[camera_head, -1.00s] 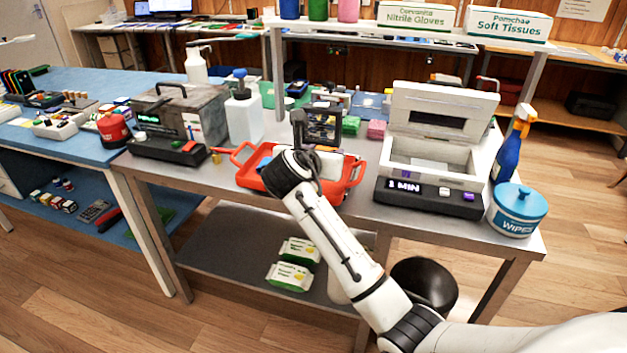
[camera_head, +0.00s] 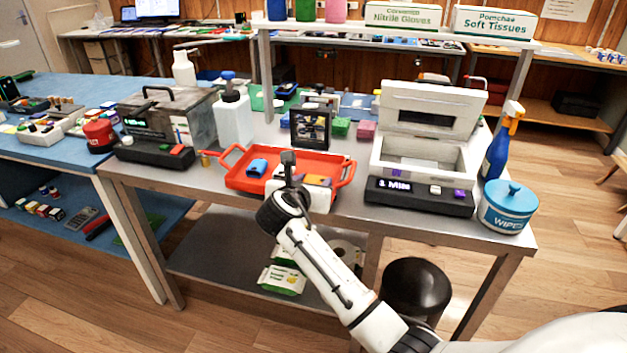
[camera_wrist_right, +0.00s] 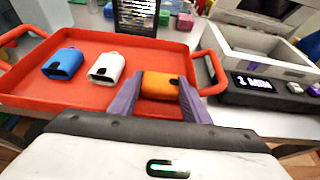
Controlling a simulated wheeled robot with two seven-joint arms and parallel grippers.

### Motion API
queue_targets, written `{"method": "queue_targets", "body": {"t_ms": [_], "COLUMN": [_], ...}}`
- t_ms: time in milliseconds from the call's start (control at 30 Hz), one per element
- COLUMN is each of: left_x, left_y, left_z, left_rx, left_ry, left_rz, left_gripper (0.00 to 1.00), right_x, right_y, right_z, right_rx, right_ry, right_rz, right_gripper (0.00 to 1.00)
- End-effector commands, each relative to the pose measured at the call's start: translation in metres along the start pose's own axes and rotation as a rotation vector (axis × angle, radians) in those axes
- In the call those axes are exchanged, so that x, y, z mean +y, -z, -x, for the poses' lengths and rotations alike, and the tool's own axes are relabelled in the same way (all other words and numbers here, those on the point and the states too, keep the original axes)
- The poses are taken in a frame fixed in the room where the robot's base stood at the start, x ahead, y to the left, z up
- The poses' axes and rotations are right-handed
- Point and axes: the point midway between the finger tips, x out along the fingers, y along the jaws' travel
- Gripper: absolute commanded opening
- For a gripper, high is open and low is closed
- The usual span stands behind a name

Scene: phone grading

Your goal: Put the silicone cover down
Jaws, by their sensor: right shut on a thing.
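My right gripper (camera_wrist_right: 158,98) is shut on an orange silicone cover (camera_wrist_right: 160,86), with one finger on each side of it. The cover is low over the front right part of the red tray (camera_wrist_right: 95,107); I cannot tell whether it touches the tray floor. A blue cover (camera_wrist_right: 63,64) and a white cover (camera_wrist_right: 106,67) lie in the tray to its left. In the head view my right gripper (camera_head: 289,172) is at the tray's front side, and the blue cover (camera_head: 258,168) lies left of it. My left gripper is not in view.
An open grey box with a lit display (camera_head: 420,192) stands right of the tray. A dark framed screen (camera_head: 310,128) stands behind it. A white bottle (camera_head: 234,120) and a metal box (camera_head: 168,118) are to the left. A blue wipes tub (camera_head: 507,210) is at the right corner.

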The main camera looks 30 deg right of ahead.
Motion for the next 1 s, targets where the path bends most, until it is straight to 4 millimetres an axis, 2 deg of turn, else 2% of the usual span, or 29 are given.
{"method": "queue_targets", "body": {"t_ms": [33, 67, 100, 433, 567, 800, 1000], "left_x": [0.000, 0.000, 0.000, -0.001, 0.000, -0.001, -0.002], "left_y": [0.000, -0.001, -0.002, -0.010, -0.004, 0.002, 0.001], "left_z": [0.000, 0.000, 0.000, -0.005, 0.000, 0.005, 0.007], "left_rx": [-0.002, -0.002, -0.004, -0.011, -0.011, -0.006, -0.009], "left_ry": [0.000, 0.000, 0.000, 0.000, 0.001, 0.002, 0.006], "left_rz": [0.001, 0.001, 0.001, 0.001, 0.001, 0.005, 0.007], "left_gripper": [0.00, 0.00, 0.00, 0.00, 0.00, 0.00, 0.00], "right_x": [-0.001, 0.000, -0.001, 0.000, 0.001, 0.001, 0.000], "right_y": [0.002, 0.002, 0.002, -0.003, -0.004, -0.005, -0.004], "right_z": [-0.001, -0.001, -0.001, 0.002, 0.025, 0.079, 0.111], "right_rx": [0.003, 0.003, 0.003, 0.003, 0.005, 0.003, 0.003], "right_ry": [0.001, 0.001, 0.001, 0.000, -0.002, -0.003, -0.001], "right_rz": [0.001, 0.001, 0.001, -0.002, 0.000, 0.000, 0.001], "right_gripper": [0.45, 0.50, 0.51, 0.51, 0.51, 0.51, 0.51]}}
